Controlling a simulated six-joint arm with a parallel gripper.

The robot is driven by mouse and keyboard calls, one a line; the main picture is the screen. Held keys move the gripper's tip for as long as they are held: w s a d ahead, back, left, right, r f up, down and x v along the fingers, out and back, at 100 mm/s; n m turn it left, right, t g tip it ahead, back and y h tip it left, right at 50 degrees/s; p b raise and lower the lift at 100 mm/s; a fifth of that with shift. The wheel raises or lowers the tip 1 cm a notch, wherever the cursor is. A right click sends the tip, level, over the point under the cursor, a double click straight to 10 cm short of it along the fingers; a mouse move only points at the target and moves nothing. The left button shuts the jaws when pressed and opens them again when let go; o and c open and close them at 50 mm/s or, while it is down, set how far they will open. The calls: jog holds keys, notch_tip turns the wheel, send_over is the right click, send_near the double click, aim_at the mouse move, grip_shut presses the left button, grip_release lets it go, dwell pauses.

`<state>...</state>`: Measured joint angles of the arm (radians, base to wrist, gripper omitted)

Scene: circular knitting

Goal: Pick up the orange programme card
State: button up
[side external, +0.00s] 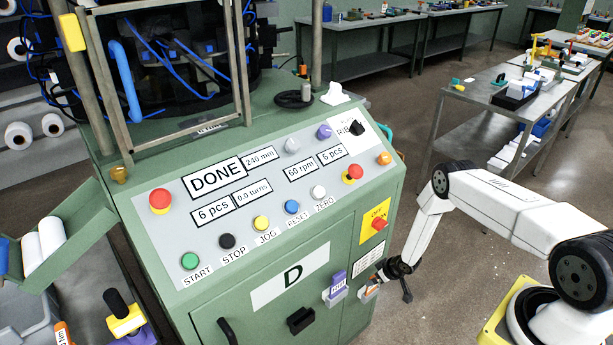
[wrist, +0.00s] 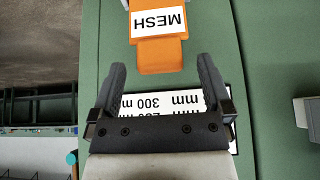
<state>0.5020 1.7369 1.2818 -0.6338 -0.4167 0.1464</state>
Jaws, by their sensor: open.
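The orange programme card (wrist: 160,55) is in the upper middle of the wrist view, with a white label reading MESH upside down. Its narrower tab lies between the fingertips of my gripper (wrist: 160,74). The fingers are open, one on each side, with green panel showing between each finger and the tab. In the side external view my gripper (side external: 379,277) is at the lower right of the machine's front, by a pale holder (side external: 368,292). The card is mostly hidden there by the gripper.
A purple card (side external: 337,281) sits in a holder just left of my gripper. A printed plate with mm values (wrist: 190,100) lies behind the fingers. The sloped control panel (side external: 262,225) is above, with a DONE display. A yellow plate with a red knob (side external: 378,223) is close above.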

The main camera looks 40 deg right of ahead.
jog(key=shift+x, duration=0.9)
grip_shut()
jog(key=shift+r, duration=0.15)
jog(key=shift+r, duration=4.85)
jog(key=shift+r, duration=1.5)
